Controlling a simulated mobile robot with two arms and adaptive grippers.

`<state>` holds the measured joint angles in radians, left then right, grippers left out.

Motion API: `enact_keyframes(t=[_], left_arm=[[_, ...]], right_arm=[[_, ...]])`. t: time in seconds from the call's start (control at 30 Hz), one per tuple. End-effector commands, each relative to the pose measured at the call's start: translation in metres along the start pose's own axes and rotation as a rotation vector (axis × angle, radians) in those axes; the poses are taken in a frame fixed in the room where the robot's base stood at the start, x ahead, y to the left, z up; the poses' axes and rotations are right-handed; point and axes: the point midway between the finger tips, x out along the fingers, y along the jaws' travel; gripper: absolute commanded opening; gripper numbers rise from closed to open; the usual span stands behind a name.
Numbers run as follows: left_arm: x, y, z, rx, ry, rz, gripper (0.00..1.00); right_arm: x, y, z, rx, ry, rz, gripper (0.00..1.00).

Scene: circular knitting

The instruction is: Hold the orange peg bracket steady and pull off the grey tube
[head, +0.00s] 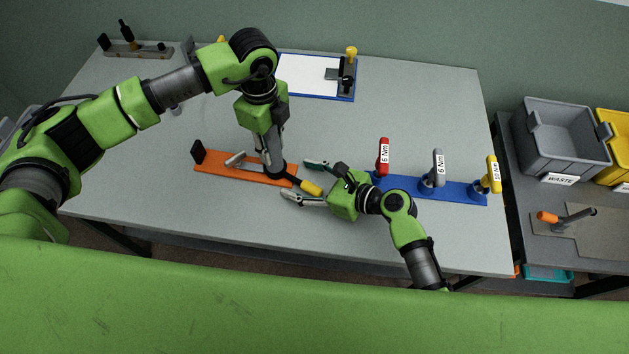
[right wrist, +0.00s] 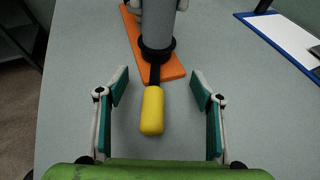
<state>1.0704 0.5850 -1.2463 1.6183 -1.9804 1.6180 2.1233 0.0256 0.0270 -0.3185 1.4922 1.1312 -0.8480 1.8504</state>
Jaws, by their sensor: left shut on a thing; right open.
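The orange peg bracket (head: 215,170) lies on the table near its front edge, with a black upright at its left end. It also shows in the right wrist view (right wrist: 172,72). A grey tube (right wrist: 158,30) with a black ring at its foot stands upright at the bracket's right end. A yellow handle (right wrist: 152,110) on a black shaft sticks out from there. My left gripper (head: 268,140) comes down from above, shut on the grey tube; its fingertips are mostly hidden. My right gripper (head: 302,180) is open, its fingers apart on either side of the yellow handle, not touching it.
A blue board (head: 405,187) with red, grey and yellow torque handles stands right of my right gripper. A blue-edged white board (head: 305,75) lies at the back. A grey waste bin (head: 565,140) stands on a side table at right. The table between is clear.

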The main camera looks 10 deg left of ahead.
Motion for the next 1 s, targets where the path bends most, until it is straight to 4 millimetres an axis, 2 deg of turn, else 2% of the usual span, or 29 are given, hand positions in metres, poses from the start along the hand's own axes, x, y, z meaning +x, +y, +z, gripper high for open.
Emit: enact_keyframes(t=[0.13,0.43,0.47,0.6,0.7,1.0], left_arm=[[-0.0004,-0.0004,0.0004,0.000,-0.001,-0.001,0.06],[-0.0004,-0.0003,0.0004,-0.001,-0.001,-0.001,0.06],[-0.0003,-0.0003,0.0004,0.000,-0.001,-0.001,0.06],[-0.0004,-0.0002,0.0002,0.000,0.000,-0.001,0.06],[-0.0003,0.0000,-0.0007,0.001,0.002,0.000,0.07],[0.0003,0.0002,-0.0033,0.004,0.007,0.001,0.06]], right_arm=[[0.0124,0.0002,0.0005,-0.001,0.000,0.000,0.61],[0.0151,0.0004,0.0002,-0.002,0.000,0.001,0.61],[0.0151,0.0004,0.0003,-0.002,0.000,0.001,0.58],[0.0150,0.0004,0.0002,-0.002,0.000,0.001,0.22],[0.0151,0.0003,0.0001,-0.002,0.001,0.000,0.00],[0.0155,0.0007,-0.0003,-0.001,0.001,0.001,0.00]])
